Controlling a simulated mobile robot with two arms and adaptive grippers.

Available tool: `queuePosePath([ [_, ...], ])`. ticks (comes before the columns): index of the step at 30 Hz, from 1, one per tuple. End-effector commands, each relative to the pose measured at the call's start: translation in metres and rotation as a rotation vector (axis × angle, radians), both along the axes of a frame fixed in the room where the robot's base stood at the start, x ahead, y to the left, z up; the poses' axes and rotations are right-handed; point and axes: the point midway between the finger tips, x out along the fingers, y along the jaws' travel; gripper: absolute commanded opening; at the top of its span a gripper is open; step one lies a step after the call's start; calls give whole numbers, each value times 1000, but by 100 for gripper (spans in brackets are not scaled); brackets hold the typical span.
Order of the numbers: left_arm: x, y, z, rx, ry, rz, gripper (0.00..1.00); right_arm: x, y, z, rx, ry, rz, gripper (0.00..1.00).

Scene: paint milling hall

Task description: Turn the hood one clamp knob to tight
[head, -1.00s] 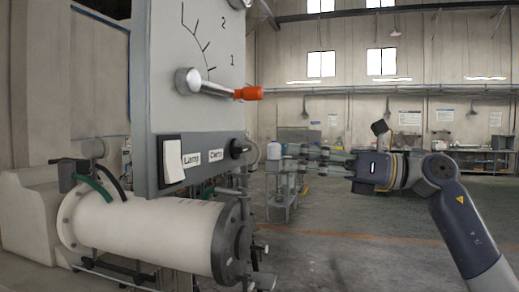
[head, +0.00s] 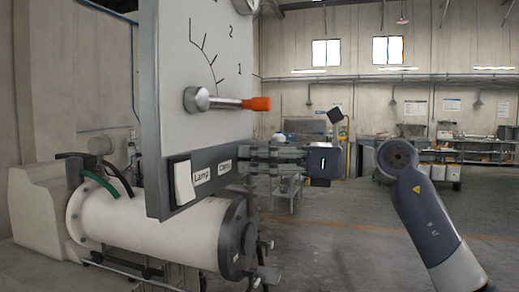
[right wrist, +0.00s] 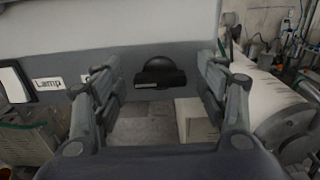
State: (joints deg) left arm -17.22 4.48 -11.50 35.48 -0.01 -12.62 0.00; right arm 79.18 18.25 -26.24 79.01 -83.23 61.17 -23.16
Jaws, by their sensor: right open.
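The clamp knob (right wrist: 160,74) is black with a bar-shaped grip and sits on the grey lower strip of the control panel (head: 192,60). In the right wrist view its bar lies roughly level. In the head view my right gripper's fingers hide the knob, beside a label (head: 225,167) that seems to read "Clamp". My right gripper (head: 244,160) is open, its fingers pointing left at the strip. In the right wrist view, the gripper (right wrist: 158,68) has one finger on each side of the knob, with gaps between. My left gripper is not in view.
A white lamp switch (head: 184,182) is left of the knob. A metal lever with an orange tip (head: 257,104) sticks out above my right gripper. A white cylinder (head: 150,228) lies below the panel. Open floor lies to the right.

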Motion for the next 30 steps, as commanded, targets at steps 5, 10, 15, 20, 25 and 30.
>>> queuePosePath([
  [5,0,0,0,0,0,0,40,1,2,-1,0,0,0,67],
  [10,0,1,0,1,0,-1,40,1,2,-1,0,0,0,53],
  [15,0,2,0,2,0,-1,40,1,1,-1,0,0,0,22],
  [20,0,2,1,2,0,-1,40,1,1,0,1,2,0,22],
  [25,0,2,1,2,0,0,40,1,1,0,9,28,0,22],
  [30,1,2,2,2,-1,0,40,1,1,0,33,101,0,22],
])
